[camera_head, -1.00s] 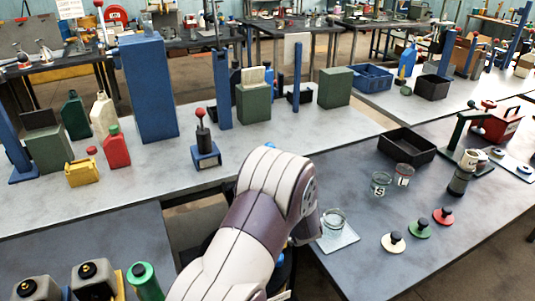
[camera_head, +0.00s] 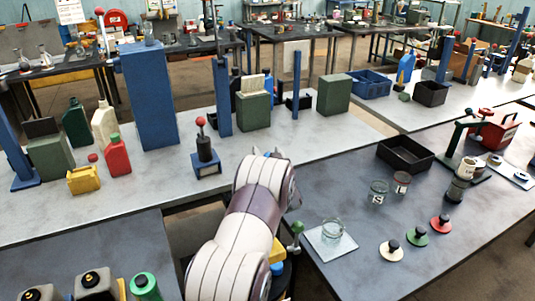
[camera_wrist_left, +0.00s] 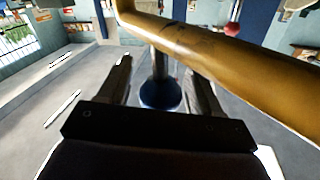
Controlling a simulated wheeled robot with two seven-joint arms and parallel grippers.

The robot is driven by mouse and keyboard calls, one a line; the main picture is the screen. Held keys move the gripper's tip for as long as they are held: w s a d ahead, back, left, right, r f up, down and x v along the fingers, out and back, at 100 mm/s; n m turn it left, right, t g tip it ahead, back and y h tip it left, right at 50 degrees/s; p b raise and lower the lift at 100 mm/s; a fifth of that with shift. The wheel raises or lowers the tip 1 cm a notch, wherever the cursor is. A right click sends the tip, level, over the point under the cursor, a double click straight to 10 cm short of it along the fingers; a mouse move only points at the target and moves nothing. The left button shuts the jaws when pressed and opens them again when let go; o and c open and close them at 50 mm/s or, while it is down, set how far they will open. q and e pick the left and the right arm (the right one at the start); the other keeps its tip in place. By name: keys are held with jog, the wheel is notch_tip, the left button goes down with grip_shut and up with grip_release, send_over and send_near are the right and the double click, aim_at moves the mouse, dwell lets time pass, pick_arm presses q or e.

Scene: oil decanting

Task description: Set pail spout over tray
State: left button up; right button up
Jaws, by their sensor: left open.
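A black open tray (camera_head: 402,163) lies on the right bench. I cannot pick out a pail or its spout with certainty. A blue round base with a post (camera_wrist_left: 160,94) shows between and beyond the fingers. An ochre bar (camera_wrist_left: 225,55) crosses in front; I cannot tell whether they touch it. My right gripper is not in view.
On the right bench are a glass dish (camera_head: 331,230) on a white plate, two jars and several knobbed discs (camera_head: 416,236). A blue block (camera_head: 149,95), jugs and a red-knobbed stand (camera_head: 205,155) are on the long bench. A gap separates the benches.

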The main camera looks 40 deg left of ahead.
pick_arm(q)
grip_shut()
jog(key=w+d+m+t+h+b, duration=0.1)
jog(key=d+m+t+h+b, duration=0.3)
jog(key=d, duration=0.5)
jog(key=shift+w+d+m+t+h, duration=0.15)
jog(key=shift+d+m+t+h, duration=0.2)
jog(key=shift+h, duration=0.55)
grip_release()
jog(key=d+r+b, duration=0.1)
jog(key=d+r, duration=1)
jog(key=shift+w+d, duration=0.3)
jog(key=shift+d, duration=0.05)
